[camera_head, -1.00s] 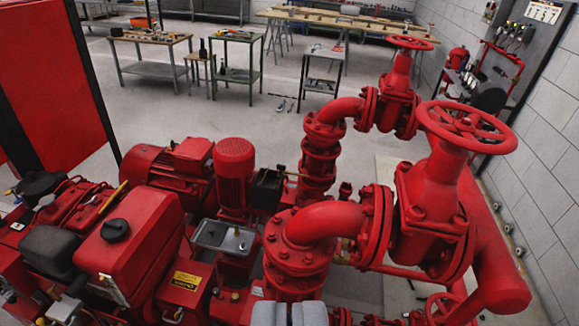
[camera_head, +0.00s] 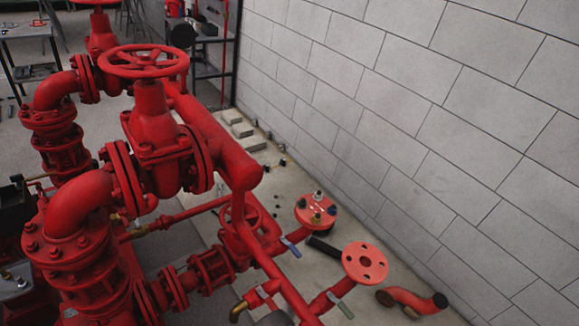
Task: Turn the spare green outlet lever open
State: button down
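No lever reads as clearly green in this view. A pale grey-green lever (camera_head: 341,305) sits on the red pipe below an open round flange (camera_head: 364,263), at the lower right. A blue lever (camera_head: 291,247) sits on a branch farther up and left, near a flange plate with small coloured fittings (camera_head: 315,211). A dark grey rounded shape shows at the bottom edge, left of the pale lever. It may be the tip of my gripper, but I cannot tell, nor whether it is open or shut. Nothing grey touches either lever in the picture.
A large red gate valve with a handwheel (camera_head: 148,62) and thick red pipes fill the left. A brass-ended outlet (camera_head: 238,311) is at the bottom. A loose curved red pipe (camera_head: 412,300) lies on the floor by the block wall (camera_head: 430,120), which closes off the right.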

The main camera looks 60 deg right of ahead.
aim_at(343, 306)
jog(key=u, duration=0.1)
jog(key=k, duration=0.25)
jog(key=u, duration=1.45)
jog(key=k, duration=1.25)
jog(key=z, duration=1.25)
jog(key=i, duration=0.65)
jog(key=z, duration=0.05)
jog(key=k, duration=0.5)
jog(key=z, duration=0.05)
